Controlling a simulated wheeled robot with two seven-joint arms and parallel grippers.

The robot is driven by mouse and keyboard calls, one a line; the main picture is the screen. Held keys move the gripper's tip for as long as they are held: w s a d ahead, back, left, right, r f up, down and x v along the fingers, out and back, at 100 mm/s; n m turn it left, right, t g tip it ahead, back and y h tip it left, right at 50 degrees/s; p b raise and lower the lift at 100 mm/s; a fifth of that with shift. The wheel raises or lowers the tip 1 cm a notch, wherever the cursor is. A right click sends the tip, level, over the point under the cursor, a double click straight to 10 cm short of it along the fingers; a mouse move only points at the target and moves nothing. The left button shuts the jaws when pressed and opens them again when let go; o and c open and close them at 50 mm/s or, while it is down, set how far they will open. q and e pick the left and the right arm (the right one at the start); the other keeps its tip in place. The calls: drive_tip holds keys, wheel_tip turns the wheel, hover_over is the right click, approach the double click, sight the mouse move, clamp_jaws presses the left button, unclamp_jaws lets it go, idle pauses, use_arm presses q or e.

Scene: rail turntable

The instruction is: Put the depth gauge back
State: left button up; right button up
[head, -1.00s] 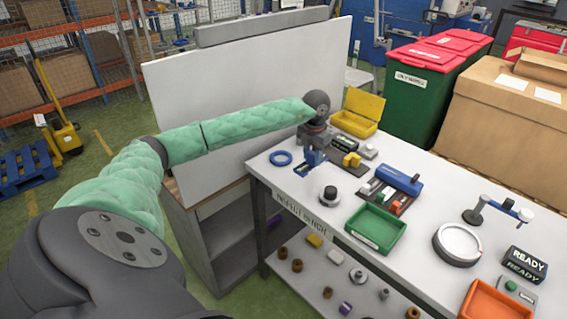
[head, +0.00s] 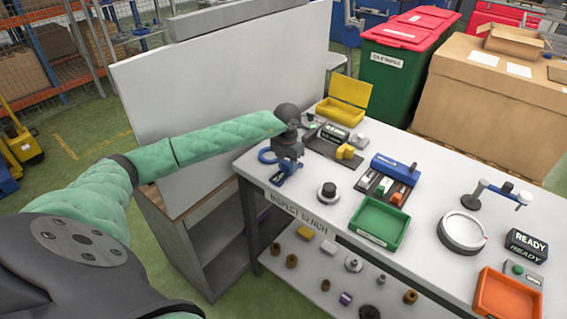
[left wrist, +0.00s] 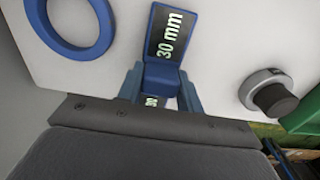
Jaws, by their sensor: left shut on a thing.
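The depth gauge seems to be the blue angled piece with dark "30 mm" labels (left wrist: 167,40), seen between my fingers in the left wrist view. In the head view it shows as a small blue piece (head: 284,174) at the bench's near left end. My left gripper (head: 287,165) points down at it and is shut on it; the fingers (left wrist: 160,92) sit on both sides of it. The piece is at or close to the bench top; I cannot tell if it touches. My right gripper is not in view.
A blue ring (head: 266,155) lies close left of the gripper, and a dark knob (head: 327,192) stands to its right.

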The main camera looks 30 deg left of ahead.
use_arm(q)
drive_tip(key=shift+s+d+r, duration=0.15)
drive_tip(key=shift+d+r, duration=0.05)
drive_tip(key=shift+d, duration=0.1)
drive_tip(key=shift+d+r, duration=0.1)
drive_tip(key=shift+d, duration=0.1)
drive_tip(key=shift+a+f, duration=0.15)
drive_tip(key=shift+f, duration=0.1)
drive_tip(key=o, duration=0.7)
drive_tip(key=shift+a, duration=0.15)
drive_tip(key=shift+o, duration=1.3)
drive_tip(key=shift+d+r, duration=0.1)
drive_tip(key=shift+d, duration=0.1)
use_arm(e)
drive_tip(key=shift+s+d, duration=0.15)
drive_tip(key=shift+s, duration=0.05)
use_arm(q)
drive_tip(key=shift+a, duration=0.1)
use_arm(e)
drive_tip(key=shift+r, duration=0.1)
